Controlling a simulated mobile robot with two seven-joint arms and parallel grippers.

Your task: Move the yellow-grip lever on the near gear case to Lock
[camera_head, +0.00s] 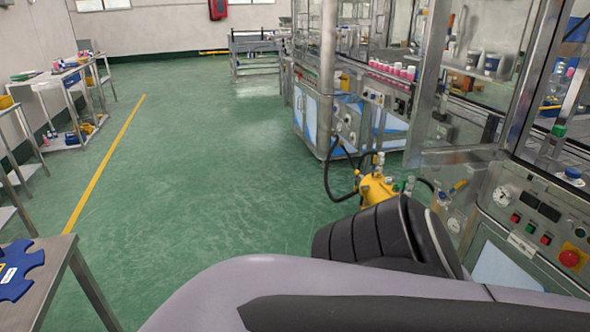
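A small yellow-orange grip (460,185) shows on the front of the metal machine at the right, just past my arm. It may be the lever's grip, but it is too small to read its position or any Lock marking. I cannot clearly make out a gear case around it. My own grey and black arm fills the bottom middle and right of the head view and hides part of the machine's lower front. Neither of my grippers is in view.
A yellow vessel (378,188) with black hoses stands behind my arm. A control panel (545,220) with a red stop button (570,258) is at the right. A metal table (45,268) holding a blue part (16,270) is at the near left. The green floor (190,180) between is clear.

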